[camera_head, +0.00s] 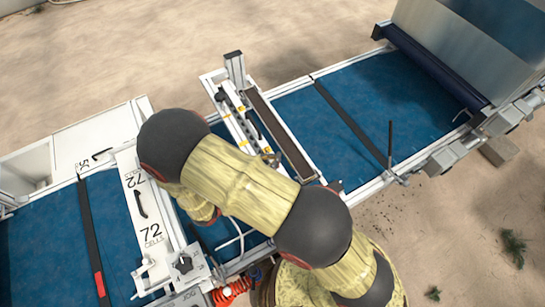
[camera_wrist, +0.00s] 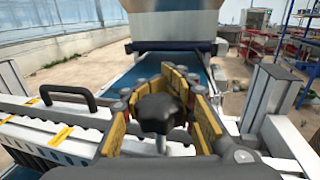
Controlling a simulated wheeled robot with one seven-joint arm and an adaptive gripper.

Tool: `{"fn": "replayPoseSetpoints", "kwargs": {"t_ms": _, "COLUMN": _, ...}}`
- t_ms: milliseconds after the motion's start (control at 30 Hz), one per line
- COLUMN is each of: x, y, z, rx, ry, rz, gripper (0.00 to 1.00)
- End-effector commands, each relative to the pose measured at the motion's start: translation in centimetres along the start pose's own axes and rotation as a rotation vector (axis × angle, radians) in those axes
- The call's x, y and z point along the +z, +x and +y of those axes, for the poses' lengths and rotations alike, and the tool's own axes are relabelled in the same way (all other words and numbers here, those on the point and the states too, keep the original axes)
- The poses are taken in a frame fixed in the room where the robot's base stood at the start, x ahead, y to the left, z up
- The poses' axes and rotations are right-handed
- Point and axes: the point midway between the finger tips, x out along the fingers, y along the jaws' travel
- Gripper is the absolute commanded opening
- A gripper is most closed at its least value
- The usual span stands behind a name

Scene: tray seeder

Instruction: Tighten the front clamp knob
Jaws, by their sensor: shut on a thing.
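In the wrist view, the black clamp knob (camera_wrist: 160,113) sits upright between the yellow-padded fingers of my gripper (camera_wrist: 170,88). The fingers stand on both sides of it and are closed on it. A thin post shows below the knob head. In the head view, my arm hides the knob, and my gripper cannot be made out under the arm.
A white rail assembly with yellow marks (camera_head: 242,115) crosses the blue belt (camera_head: 375,95). A black handle (camera_wrist: 67,96) stands left of my gripper. A metal upright (camera_wrist: 262,98) stands close on the right. A hopper (camera_head: 455,45) is at the far end.

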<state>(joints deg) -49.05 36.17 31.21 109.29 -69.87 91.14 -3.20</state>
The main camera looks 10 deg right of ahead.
Motion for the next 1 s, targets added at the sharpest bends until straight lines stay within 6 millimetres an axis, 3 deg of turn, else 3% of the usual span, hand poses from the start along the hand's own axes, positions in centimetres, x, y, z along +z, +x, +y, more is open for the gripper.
{"fn": "replayPoseSetpoints", "kwargs": {"t_ms": 467, "x": 0.0, "y": 0.0, "z": -0.1, "rx": -0.077, "ry": 0.006, "rz": 0.000, "gripper": 0.00}}
{"fn": "replayPoseSetpoints", "kwargs": {"t_ms": 1000, "x": 0.0, "y": -0.5, "z": -1.9, "rx": -0.538, "ry": 0.007, "rz": 0.002, "gripper": 0.00}}
